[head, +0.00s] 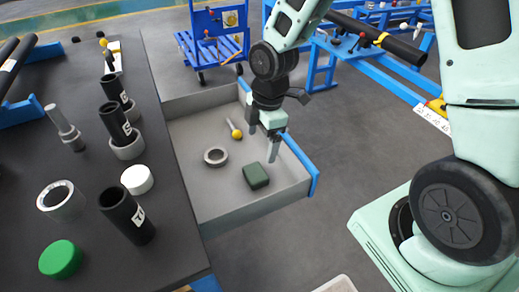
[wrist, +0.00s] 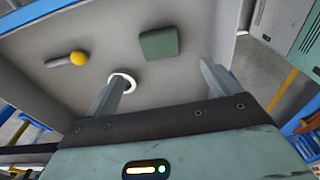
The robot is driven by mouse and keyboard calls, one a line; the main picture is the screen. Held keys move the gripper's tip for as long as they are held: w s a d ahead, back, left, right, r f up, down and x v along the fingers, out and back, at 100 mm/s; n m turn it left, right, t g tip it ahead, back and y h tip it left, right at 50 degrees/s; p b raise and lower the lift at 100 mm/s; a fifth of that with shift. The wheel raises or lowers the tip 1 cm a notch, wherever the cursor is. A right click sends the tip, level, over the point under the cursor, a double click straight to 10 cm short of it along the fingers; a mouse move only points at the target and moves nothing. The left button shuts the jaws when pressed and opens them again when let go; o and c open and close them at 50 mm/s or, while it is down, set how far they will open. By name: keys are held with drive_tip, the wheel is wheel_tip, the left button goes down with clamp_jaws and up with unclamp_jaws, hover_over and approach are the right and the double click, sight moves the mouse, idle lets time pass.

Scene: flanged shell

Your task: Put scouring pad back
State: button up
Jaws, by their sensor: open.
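A dark green scouring pad (head: 256,176) lies flat on the floor of an open grey drawer (head: 190,125), near its front right part. It also shows in the wrist view (wrist: 160,43), ahead of and between my fingertips. My gripper (head: 262,144) is over the drawer beside its blue-edged front, pointing down. In the wrist view my gripper (wrist: 166,80) is open, its two fingers wide apart with nothing between them. The pad is apart from the fingers.
The drawer also holds a metal ring (head: 216,156) and a yellow-knobbed pin (head: 236,132). The dark worktop (head: 95,195) carries black tubes, metal rings, a white cap (head: 137,179) and a green cap (head: 61,259). A blue cart (head: 215,40) stands behind.

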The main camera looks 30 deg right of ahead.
drive_tip(key=s+a+r+m, duration=0.4)
drive_tip(key=s+r+m, duration=0.1)
drive_tip(key=s, duration=0.5)
drive_tip(key=s+a+r+m, duration=0.3)
drive_tip(key=s+r+m, duration=0.2)
drive_tip(key=s, duration=0.5)
wheel_tip(320, 180, up, 3)
drive_tip(key=shift+a+f+h, duration=0.15)
drive_tip(key=shift+a+h, duration=0.25)
